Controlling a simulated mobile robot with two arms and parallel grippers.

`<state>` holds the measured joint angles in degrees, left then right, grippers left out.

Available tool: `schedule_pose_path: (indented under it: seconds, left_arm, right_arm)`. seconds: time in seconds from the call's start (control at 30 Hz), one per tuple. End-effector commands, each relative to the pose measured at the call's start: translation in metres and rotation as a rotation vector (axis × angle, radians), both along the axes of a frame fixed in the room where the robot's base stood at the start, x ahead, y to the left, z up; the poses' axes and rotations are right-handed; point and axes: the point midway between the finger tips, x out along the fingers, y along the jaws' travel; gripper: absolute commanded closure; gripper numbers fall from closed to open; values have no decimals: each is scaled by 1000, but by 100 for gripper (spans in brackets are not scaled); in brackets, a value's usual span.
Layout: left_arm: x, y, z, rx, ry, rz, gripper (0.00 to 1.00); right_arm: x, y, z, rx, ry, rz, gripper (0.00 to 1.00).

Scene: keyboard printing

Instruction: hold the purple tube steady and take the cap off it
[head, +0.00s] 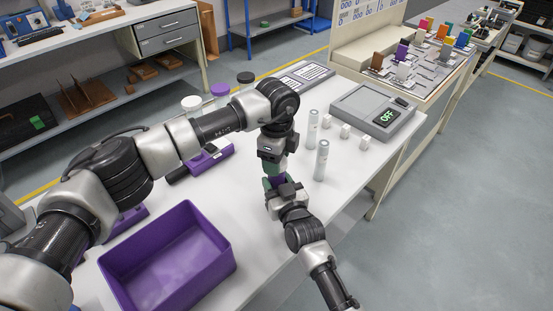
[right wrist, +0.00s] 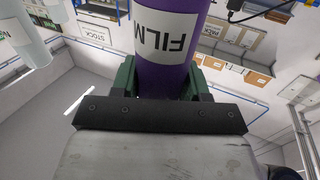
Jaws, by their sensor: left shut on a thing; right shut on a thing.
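The purple tube (right wrist: 168,50) has a white label reading FILM, upside down in the right wrist view. My right gripper (right wrist: 168,85) is shut on it with green fingers on both sides. In the head view only a small purple part of the tube (head: 279,181) shows between my two grippers. My left gripper (head: 273,168) points down from above and is shut at the tube's upper end, just above my right gripper (head: 279,188). The cap cannot be made out; my left gripper hides that end in the head view.
A purple bin (head: 118,262) stands front left on the white table. Two pale labelled tubes (head: 321,160) (head: 312,128) stand close right of the grippers, with small white cubes (head: 346,131) behind. A grey device (head: 358,103) reading OFF sits farther right.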

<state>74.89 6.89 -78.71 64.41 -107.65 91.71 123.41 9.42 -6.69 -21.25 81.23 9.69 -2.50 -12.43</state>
Motion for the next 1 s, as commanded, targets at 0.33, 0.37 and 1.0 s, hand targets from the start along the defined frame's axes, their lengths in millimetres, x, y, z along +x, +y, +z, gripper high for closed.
schedule_pose_path:
  seconds: [0.33, 0.37, 1.0]
  left_arm:
    - [1, 0, 13, 0, -1, 0, 73]
    - [1, 0, 17, -1, -2, 0, 73]
    - [0, 0, 40, 0, 0, 1, 73]
  right_arm:
    - [0, 0, -1, -1, 2, 0, 100]
    - [0, 0, -1, -1, 2, 0, 100]
    - [0, 0, 0, 0, 1, 0, 25]
